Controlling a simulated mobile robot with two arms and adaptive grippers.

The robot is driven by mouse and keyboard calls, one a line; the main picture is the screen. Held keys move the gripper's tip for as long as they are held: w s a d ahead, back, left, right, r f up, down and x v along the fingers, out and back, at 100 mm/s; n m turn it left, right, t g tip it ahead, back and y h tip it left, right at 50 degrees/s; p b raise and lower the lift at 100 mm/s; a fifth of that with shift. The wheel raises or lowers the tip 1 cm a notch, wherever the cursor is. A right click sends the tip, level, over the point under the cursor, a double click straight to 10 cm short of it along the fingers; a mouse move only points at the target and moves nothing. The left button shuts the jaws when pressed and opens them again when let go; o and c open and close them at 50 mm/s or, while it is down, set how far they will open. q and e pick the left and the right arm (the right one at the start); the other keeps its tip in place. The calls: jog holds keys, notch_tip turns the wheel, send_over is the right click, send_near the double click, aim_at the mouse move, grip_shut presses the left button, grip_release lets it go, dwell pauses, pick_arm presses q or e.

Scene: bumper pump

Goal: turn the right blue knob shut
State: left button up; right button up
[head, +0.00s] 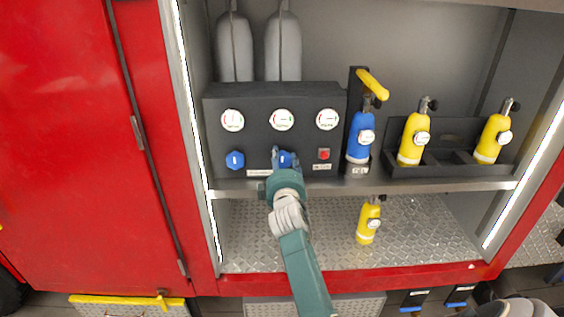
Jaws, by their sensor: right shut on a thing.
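The dark panel (258,125) carries two blue knobs below its row of round white gauges. The left blue knob (235,160) is free of any gripper. The right blue knob (287,158) is largely covered by my right gripper (284,163), which is shut on it. My right arm reaches up to the panel from the bottom middle. How far the right knob is turned cannot be told, as the gripper hides most of it. My left gripper is not in view.
A red button (323,155) sits right of the gripper. A blue cylinder (360,136) with a yellow handle (372,84) stands beside the panel. Yellow bottles (413,140) stand in a black rack (450,170) at right. Another yellow bottle (368,222) stands on the lower shelf.

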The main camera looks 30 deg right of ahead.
jog(key=shift+d+f, duration=0.1)
dwell(0.4)
jog(key=o, duration=1.2)
jog(key=shift+c, duration=0.2)
jog(key=shift+s, duration=0.15)
jog(key=shift+s+a, duration=0.3)
jog(key=shift+s, duration=0.05)
jog(key=v, duration=0.6)
jog(key=shift+s, duration=0.2)
